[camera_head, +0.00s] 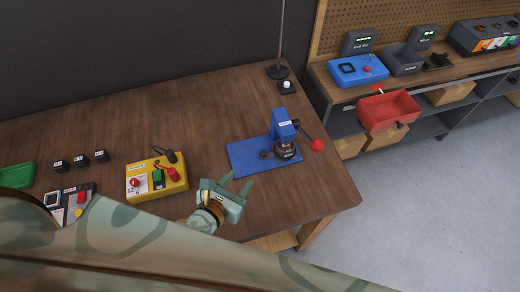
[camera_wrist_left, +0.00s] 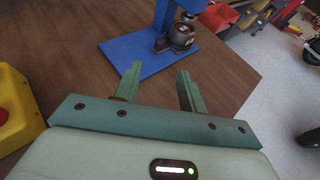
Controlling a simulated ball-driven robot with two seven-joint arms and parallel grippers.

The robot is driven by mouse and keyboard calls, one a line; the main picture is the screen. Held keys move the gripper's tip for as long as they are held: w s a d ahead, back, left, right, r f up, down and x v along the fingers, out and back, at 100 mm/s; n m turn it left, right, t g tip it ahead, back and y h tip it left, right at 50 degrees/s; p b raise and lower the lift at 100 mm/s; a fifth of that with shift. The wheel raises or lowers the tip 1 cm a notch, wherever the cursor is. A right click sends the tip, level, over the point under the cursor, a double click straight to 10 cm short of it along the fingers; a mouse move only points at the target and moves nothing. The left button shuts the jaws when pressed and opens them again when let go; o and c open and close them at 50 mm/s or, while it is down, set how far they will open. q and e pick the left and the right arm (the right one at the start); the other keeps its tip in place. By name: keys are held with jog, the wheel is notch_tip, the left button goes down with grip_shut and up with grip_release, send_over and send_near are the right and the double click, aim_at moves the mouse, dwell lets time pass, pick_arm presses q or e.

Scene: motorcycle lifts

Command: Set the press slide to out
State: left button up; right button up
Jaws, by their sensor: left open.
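The blue press (camera_head: 282,127) stands on a blue base plate (camera_head: 244,155) near the right end of the wooden table. A round dark metal part (camera_head: 285,150) sits under its head, and a lever with a red knob (camera_head: 316,145) sticks out to the right. The slide's position cannot be made out. My left gripper (camera_head: 238,183) is open and empty, in front of the base plate and apart from it. In the left wrist view the press column (camera_wrist_left: 168,14) and base plate (camera_wrist_left: 130,52) lie beyond my open fingers. My right gripper is not in view.
A yellow box (camera_head: 140,189) with buttons stands left of my gripper. Small black blocks (camera_head: 81,160) and a green tray (camera_head: 17,175) are further left. A lamp stand (camera_head: 278,72) is behind the press. A shelf with a red bin (camera_head: 388,111) stands at right.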

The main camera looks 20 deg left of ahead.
aim_at(263, 154)
pick_arm(q)
jog(key=b+x, duration=0.1)
jog(key=x, duration=1.3)
jog(key=shift+f, duration=0.1)
